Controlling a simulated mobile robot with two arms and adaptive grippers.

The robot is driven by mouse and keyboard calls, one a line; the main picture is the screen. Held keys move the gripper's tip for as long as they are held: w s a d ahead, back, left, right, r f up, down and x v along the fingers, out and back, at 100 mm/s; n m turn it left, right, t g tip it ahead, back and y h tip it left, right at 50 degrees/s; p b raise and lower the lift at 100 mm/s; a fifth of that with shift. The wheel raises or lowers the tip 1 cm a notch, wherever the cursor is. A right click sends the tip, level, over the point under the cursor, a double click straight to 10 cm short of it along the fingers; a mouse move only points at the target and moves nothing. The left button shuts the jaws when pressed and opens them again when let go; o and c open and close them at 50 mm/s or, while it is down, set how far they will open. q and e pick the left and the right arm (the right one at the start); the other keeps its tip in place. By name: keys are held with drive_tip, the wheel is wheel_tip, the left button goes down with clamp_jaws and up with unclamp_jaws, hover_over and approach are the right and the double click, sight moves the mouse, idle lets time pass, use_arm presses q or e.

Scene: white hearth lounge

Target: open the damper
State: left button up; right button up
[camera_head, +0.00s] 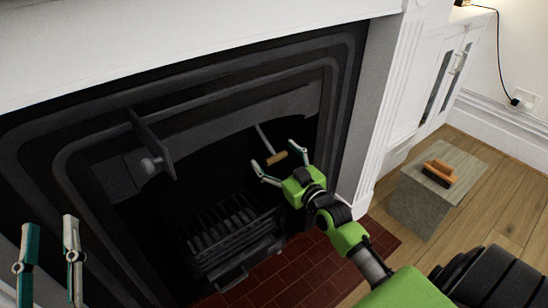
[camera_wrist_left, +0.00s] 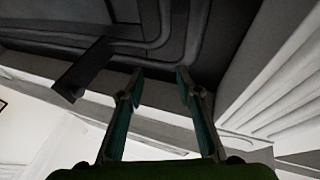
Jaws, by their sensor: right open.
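The damper's brass-coloured grip (camera_head: 277,158) sits on the end of a thin grey rod (camera_head: 264,138) in the dark firebox opening. My right gripper (camera_head: 276,156) is open, with one finger on each side of the grip. I cannot tell whether the fingers touch it. My left gripper (camera_head: 48,223) is open and empty at the lower left, in front of the fireplace. Its two fingers also show apart in the left wrist view (camera_wrist_left: 159,73). The rod's upper end is hidden under the firebox hood.
A dark plate with a knob (camera_head: 150,140) juts from the black surround (camera_head: 90,150); the plate also shows in the left wrist view (camera_wrist_left: 82,70). A grate (camera_head: 235,245) stands below. A grey block (camera_head: 415,200) holding brushes (camera_head: 440,170) stands right, near the white pilaster (camera_head: 378,110).

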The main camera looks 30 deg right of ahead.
use_arm(q)
drive_tip(key=shift+s+r+t, duration=0.2)
drive_tip(key=shift+r+t, duration=0.1)
drive_tip(key=shift+r, duration=0.25)
use_arm(e)
drive_tip(key=shift+w, duration=0.4)
